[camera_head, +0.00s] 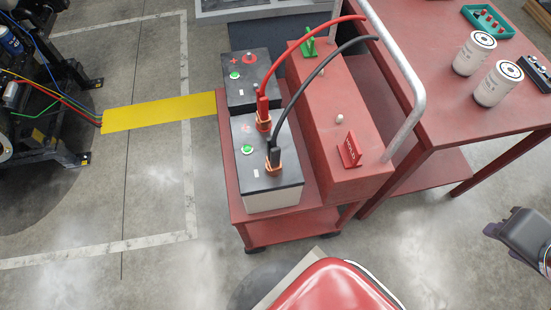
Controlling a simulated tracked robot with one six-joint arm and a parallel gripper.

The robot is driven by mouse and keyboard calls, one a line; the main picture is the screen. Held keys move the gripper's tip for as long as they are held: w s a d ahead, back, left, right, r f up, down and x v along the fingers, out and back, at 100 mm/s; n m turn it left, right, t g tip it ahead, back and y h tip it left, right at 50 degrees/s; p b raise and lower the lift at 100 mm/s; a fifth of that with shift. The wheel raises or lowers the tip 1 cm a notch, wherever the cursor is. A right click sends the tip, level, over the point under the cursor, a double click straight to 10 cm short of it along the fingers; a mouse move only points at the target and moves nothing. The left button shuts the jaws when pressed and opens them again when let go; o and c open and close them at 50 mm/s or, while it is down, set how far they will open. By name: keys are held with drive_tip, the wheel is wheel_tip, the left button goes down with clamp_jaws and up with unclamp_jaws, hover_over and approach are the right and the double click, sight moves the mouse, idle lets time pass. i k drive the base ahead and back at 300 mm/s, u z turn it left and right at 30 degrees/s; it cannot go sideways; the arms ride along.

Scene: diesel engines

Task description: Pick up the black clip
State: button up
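The black clip (274,158) sits at the end of the black cable (310,78). It is upright at a copper-coloured terminal on the near battery (268,194), on the right part of its dark top. The lower end of the clip overlaps the terminal, and its jaws are too small to make out. The red clip (263,113) stands just behind it at another terminal, on the red cable (301,45). No gripper fingers show. A dark grey part (525,236) at the right edge may belong to my arm, well apart from the clip.
The batteries stand on a red cart (229,190) beside a red box (338,120) with a metal handle (408,92). Both cables arch over the box. A red table (445,125) with white filters (498,84) stands right. A yellow strip (158,113) lies left. The floor in front is partly clear.

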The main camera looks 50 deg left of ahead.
sight(273, 165)
drive_tip(key=k, duration=1.6)
drive_tip(key=u, duration=1.85)
drive_tip(key=i, duration=1)
